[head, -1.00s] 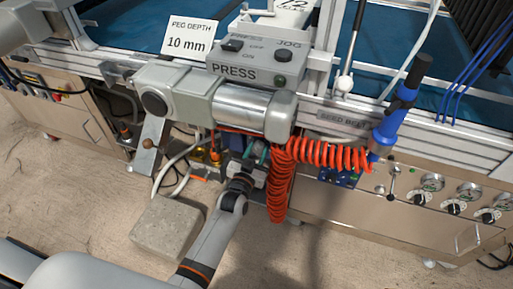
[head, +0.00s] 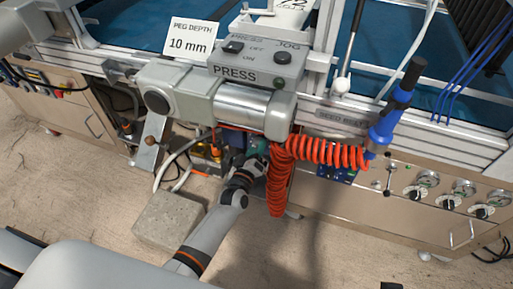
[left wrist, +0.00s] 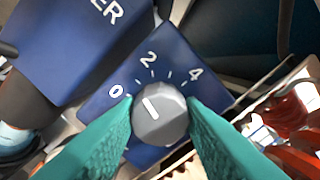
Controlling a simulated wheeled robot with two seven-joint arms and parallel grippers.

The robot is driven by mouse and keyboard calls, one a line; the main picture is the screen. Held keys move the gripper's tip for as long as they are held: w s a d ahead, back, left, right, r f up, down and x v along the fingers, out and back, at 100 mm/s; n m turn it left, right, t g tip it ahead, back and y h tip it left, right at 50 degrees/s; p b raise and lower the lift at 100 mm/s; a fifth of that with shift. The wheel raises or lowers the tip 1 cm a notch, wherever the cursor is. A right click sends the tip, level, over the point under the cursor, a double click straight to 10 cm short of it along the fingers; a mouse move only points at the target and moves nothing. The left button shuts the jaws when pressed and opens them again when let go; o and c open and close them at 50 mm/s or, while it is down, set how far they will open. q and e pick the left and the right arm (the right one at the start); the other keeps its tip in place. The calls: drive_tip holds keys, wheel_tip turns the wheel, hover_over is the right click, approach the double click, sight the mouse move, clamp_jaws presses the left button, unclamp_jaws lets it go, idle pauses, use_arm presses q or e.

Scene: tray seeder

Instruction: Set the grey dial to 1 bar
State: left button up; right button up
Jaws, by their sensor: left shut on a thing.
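The grey dial (left wrist: 160,118) is a round knob on a dark blue block (left wrist: 118,115) marked 0, 2 and 4 in white. Its white line points up and left, about at the unnumbered tick between 0 and 2. My left gripper (left wrist: 161,122) is shut on the dial, with one green finger on each side of it. In the head view the left gripper (head: 257,160) is under the press, and the dial is hidden there. My right gripper is not in view.
The grey press (head: 240,107) overhangs my left gripper. A coiled orange hose (head: 279,185) hangs just right of it. A stone block (head: 168,220) lies on the floor to the left. Several gauges and black knobs are on the panel (head: 400,205) at right.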

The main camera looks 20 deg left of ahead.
use_arm(q)
drive_tip(key=shift+n, duration=1.1)
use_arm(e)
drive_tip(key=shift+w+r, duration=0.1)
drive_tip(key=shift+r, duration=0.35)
use_arm(q)
drive_tip(key=o, duration=1)
